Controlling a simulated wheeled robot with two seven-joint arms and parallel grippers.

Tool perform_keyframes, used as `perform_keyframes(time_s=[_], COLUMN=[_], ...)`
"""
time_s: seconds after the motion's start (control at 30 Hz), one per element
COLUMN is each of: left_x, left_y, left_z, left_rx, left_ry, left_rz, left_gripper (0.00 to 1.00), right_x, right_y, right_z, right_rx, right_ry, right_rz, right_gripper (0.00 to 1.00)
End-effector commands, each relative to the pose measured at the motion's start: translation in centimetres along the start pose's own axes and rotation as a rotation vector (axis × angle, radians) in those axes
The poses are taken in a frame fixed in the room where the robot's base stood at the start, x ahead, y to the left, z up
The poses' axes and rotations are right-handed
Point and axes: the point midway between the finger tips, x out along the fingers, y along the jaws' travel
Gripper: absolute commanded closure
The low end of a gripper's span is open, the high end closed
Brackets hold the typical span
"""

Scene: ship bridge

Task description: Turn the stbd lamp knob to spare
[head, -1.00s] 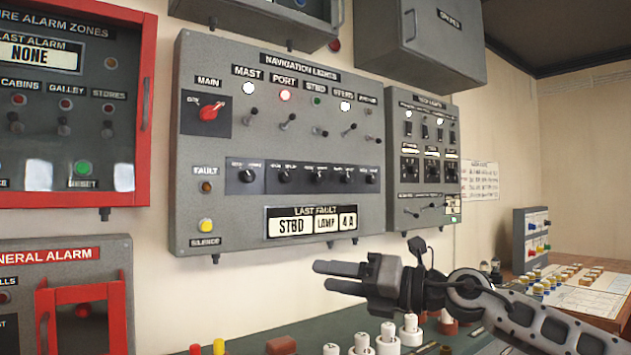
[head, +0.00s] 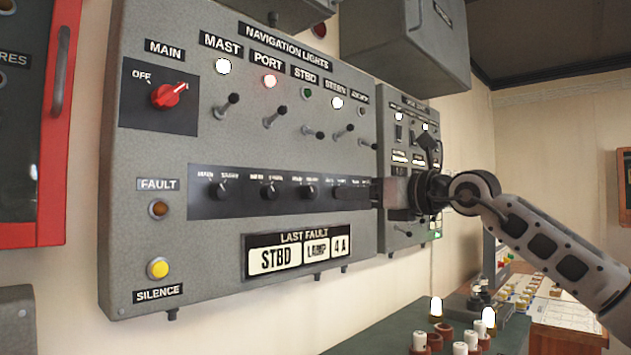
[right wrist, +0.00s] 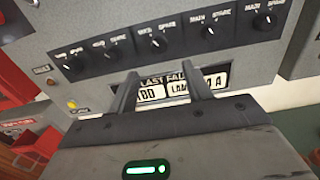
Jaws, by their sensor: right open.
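The stbd lamp knob (head: 308,192) is the small black third knob in the row of main/spare knobs on the grey navigation lights panel (head: 180,265). It also shows in the right wrist view (right wrist: 158,44), ahead of the fingertips. My right gripper (head: 360,194) is in front of the panel, right of this knob, and covers the knobs at the row's right end in the head view. In the right wrist view its fingers (right wrist: 160,80) are apart and empty, short of the knob. My left gripper is not in view.
Neighbouring knobs (head: 270,191) sit close on both sides in the row. Toggle switches (head: 313,134) stick out above, and the last fault display (head: 297,254) is below. A grey box (head: 408,50) juts out above right. A desk with pegs (head: 418,342) lies below.

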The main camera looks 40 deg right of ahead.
Motion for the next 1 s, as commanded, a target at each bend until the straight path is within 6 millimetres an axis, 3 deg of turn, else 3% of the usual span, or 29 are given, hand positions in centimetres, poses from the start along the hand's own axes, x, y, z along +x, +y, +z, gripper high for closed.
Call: perform_keyframes(time_s=[0.03, 0.3, 0.5, 0.93, 1.0], left_x=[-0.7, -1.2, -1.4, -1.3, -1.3], left_y=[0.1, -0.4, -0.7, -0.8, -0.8], left_z=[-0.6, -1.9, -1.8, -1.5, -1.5], left_rx=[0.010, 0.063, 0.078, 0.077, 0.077], left_ry=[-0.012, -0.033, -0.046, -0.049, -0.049], left_rz=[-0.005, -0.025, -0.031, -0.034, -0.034], left_gripper=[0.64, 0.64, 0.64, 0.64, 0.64], right_x=[1.3, 6.9, 9.6, 10.4, 10.4], right_y=[0.1, 0.1, 0.0, 0.1, 0.1], right_z=[0.7, 0.6, 0.3, 0.0, 0.0], right_rx=[0.006, 0.006, 0.003, 0.001, 0.001], right_ry=[0.001, -0.003, -0.002, 0.000, 0.000], right_rz=[0.006, 0.004, 0.002, 0.002, 0.002], right_gripper=[0.50, 0.50, 0.50, 0.50, 0.70])
